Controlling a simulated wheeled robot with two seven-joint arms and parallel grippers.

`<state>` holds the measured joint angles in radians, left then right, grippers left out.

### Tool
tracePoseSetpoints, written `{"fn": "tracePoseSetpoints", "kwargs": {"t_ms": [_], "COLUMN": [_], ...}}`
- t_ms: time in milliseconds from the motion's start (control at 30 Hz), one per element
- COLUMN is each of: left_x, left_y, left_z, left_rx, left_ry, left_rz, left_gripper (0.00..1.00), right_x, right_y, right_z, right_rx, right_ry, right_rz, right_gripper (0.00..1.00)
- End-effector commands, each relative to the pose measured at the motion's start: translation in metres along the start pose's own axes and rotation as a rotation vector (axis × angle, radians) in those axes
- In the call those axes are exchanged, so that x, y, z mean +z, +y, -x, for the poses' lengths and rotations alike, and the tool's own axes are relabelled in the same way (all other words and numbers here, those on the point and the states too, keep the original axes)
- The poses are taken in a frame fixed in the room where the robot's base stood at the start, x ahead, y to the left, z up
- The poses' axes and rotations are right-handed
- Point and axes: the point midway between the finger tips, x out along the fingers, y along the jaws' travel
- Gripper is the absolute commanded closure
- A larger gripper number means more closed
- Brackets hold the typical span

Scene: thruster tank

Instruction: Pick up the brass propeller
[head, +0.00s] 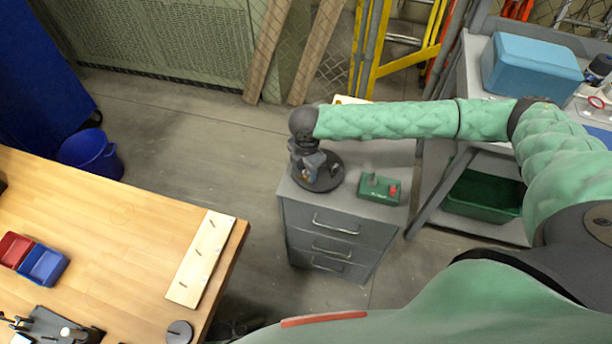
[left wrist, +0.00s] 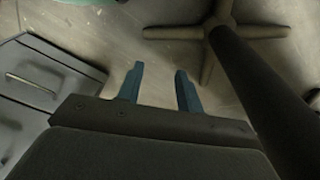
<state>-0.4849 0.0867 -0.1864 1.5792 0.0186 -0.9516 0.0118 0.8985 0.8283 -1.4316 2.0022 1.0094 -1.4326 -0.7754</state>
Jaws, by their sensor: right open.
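My right gripper (head: 309,172) points down over a dark round base (head: 330,182) on top of the grey drawer cabinet (head: 335,222). Its jaws are open, at the left part of the round base. A small brownish patch shows by the fingers, but I cannot tell whether it is the brass propeller. No propeller can be made out clearly; the wrist and fingers hide part of the base. My left gripper (left wrist: 160,69) shows in the left wrist view with its two blue fingers apart, nothing between them, above the floor.
A green box with a red button (head: 380,188) sits right of the round base. The wooden table (head: 120,215) at left carries red and blue bins (head: 42,266) and a pegged board (head: 200,258). A shelf with a blue box (head: 530,68) stands at right. Floor between is open.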

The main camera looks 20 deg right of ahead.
Motion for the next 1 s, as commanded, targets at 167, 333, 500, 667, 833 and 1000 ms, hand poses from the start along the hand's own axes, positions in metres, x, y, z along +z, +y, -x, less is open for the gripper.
{"fn": "tracePoseSetpoints", "kwargs": {"t_ms": [167,333,500,667,833,1000], "left_x": [0.000,0.000,0.001,0.001,0.000,0.009], "left_y": [0.000,0.000,0.000,0.000,0.000,-0.009], "left_z": [0.000,0.000,0.000,0.000,0.001,-0.025], "left_rx": [0.000,0.000,0.000,0.000,-0.001,-0.013], "left_ry": [0.000,0.000,-0.001,-0.001,0.006,0.014], "left_rz": [0.000,0.000,0.001,0.001,0.000,-0.008], "left_gripper": [0.64,0.64,0.64,0.64,0.64,0.64], "right_x": [0.000,0.000,0.000,0.000,0.000,0.000], "right_y": [0.000,0.000,0.000,0.000,0.000,0.000], "right_z": [0.000,0.000,0.000,0.001,0.005,0.016], "right_rx": [0.000,0.000,0.000,0.000,0.000,0.001], "right_ry": [0.000,0.000,0.000,0.000,0.000,0.000], "right_rz": [0.000,0.000,0.000,0.000,0.000,-0.001], "right_gripper": [0.56,0.87,1.00,1.00,1.00,1.00]}}
